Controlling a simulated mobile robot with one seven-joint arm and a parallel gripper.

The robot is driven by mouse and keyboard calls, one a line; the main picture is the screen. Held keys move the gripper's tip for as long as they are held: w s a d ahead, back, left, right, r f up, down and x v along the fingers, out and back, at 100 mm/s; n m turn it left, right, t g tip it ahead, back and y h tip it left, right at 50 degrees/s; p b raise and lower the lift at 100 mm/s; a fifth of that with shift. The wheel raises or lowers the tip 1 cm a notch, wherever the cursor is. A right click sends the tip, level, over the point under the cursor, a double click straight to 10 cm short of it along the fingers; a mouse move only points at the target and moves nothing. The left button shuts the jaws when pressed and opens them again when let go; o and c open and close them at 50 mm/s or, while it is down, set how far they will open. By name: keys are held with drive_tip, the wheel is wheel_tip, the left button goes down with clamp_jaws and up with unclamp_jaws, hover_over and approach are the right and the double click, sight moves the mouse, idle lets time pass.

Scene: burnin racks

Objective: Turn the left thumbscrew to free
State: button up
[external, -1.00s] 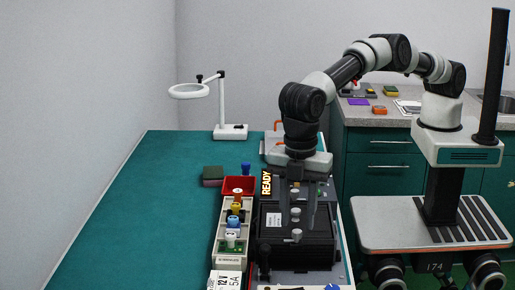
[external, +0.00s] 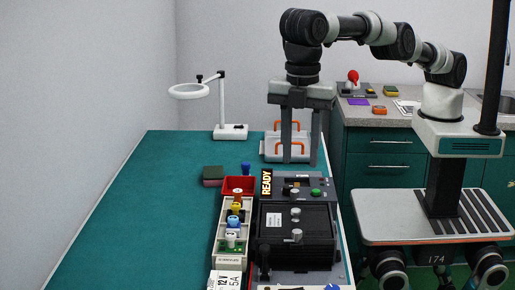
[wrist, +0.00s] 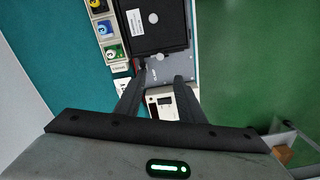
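A black box-shaped unit (external: 275,235) sits in a rack on the teal bench. Two silver knobs, which look like thumbscrews, are on it: the far one (external: 296,212) and the near one (external: 297,235). They also show in the wrist view, an upper knob (wrist: 153,18) and a lower knob (wrist: 156,57). I cannot tell which counts as the left one, nor how far either is turned. My gripper (external: 299,162) hangs fingers down, raised clear of the unit. Its fingers are apart with nothing between them, as in the wrist view (wrist: 161,74).
A lit READY sign (external: 266,184) stands by a grey panel with a green button (external: 315,192). A row of small bins (external: 222,240) and a red tray (external: 239,184) lie left of the unit. A white ring lamp (external: 189,91) stands behind. The bench's left side is clear.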

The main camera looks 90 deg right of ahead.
drive_tip(key=s+f+n+t+h+b, duration=0.1)
drive_tip(key=s+f+t+h+b, duration=0.1)
drive_tip(key=f, duration=0.3)
drive_tip(key=s+d+f+n+t+h+b, duration=0.1)
drive_tip(key=s+f+n+h+b, duration=0.1)
drive_tip(key=f, duration=0.3)
drive_tip(key=s+d+f+n+t+h+b, duration=0.1)
drive_tip(key=s+f+n+t+h+b, duration=0.1)
drive_tip(key=s+f+b, duration=0.1)
drive_tip(key=shift+s+f+t, duration=0.15)
drive_tip(key=shift+s+f, duration=0.1)
drive_tip(key=shift+f, duration=0.25)
drive_tip(key=shift+s+f+t, duration=0.15)
drive_tip(key=shift+s+f, duration=0.1)
drive_tip(key=shift+f, duration=0.25)
drive_tip(key=s+f+n+t+h+b, duration=0.1)
drive_tip(key=s+f+n+t+b, duration=0.25)
drive_tip(key=n+t, duration=0.2)
drive_tip(key=n+t+y+b, duration=0.5)
drive_tip(key=n+t+y, duration=0.2)
drive_tip(key=n, duration=0.4)
approach(302, 241)
drive_tip(key=w, duration=1)
drive_tip(key=shift+f, duration=0.3)
clamp_jaws()
drive_tip(key=shift+b, duration=0.35)
